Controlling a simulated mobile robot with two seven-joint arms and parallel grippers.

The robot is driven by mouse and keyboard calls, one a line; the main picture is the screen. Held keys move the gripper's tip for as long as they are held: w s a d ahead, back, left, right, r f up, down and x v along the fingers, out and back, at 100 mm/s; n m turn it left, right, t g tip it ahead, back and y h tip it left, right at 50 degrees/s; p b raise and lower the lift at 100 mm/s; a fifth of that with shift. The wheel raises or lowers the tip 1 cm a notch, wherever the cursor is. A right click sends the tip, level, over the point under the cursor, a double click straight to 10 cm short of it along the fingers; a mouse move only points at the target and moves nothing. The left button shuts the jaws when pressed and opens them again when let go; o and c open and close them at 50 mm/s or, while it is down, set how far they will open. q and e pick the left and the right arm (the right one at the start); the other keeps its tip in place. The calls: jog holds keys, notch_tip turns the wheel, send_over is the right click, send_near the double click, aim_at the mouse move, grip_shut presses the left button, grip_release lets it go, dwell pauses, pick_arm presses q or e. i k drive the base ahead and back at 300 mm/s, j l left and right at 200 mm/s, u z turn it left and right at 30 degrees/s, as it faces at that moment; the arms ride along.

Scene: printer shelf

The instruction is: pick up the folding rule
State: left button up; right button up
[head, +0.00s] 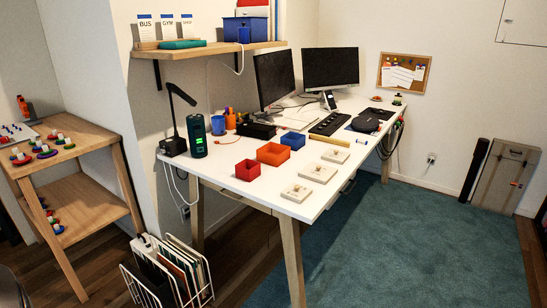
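A thin yellow strip (329,140), which looks like the folding rule, lies flat on the white desk (225,172), toward its right front edge. It is small in the head view, so I cannot make out markings or hinges. Neither of my grippers shows in the head view, and nothing is seen touching the strip.
Near the strip are pale square tiles (316,172), a blue bin (293,140), an orange bin (273,154) and a red bin (247,170). Open carpet (400,235) lies before the desk; a file rack (168,270) stands lower left.

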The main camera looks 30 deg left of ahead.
aim_at(313, 138)
jog(key=u, duration=0.75)
